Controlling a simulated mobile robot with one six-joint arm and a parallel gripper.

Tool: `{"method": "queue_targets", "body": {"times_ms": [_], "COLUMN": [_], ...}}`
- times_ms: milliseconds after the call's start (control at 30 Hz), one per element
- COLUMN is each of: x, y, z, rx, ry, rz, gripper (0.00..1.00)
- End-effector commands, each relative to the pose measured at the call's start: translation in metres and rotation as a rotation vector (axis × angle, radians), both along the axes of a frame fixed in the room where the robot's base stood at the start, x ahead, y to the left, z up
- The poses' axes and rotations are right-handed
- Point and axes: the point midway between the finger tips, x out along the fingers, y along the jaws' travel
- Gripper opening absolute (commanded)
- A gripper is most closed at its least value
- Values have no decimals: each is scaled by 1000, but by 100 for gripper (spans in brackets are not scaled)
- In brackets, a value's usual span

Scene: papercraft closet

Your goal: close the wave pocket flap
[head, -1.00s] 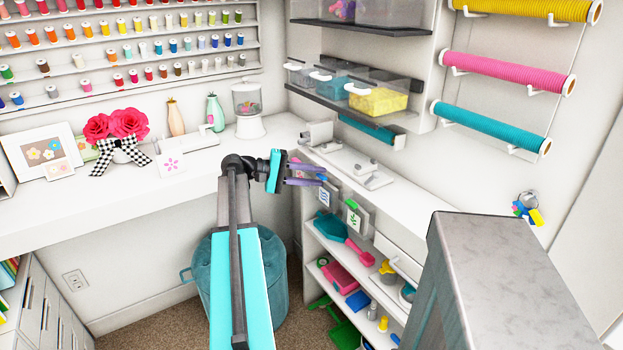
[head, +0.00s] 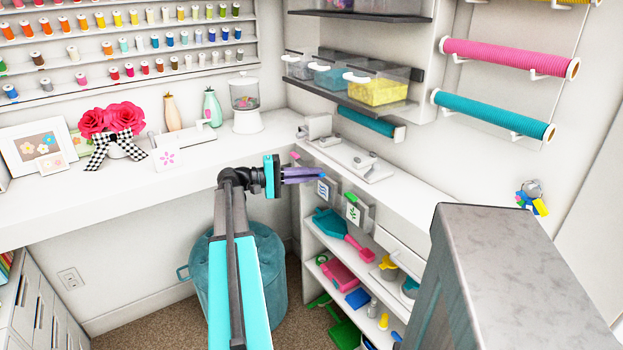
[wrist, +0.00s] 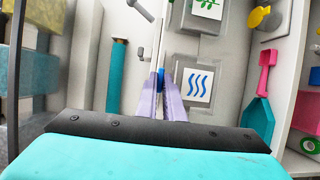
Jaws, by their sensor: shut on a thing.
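The wave pocket is a grey pocket with a blue wave card, in the wrist view (wrist: 195,84) right of my fingers and in the head view (head: 323,190) just below my fingertips. My gripper has purple fingers and shows in the head view (head: 320,173) and the wrist view (wrist: 164,78). It is shut on a small blue tab (wrist: 160,80) beside the wave pocket. The tab is mostly hidden by the fingers. The flap itself shows poorly, and I cannot tell its angle.
The leaf pocket (head: 353,211) with a green tab is beside the wave pocket. Shelves below hold a teal and pink dustpan (head: 328,222) and other items. The white counter (head: 400,195) runs above the pockets. A blue stool (head: 268,265) stands below my arm.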

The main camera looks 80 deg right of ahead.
Motion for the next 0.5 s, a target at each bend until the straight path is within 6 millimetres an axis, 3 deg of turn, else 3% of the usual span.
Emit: {"method": "queue_targets", "body": {"times_ms": [467,500], "x": [5,6], "y": [0,0], "z": [-4,-4], "rx": [-34,-34], "ry": [35,35], "rz": [9,9], "gripper": [0,13]}}
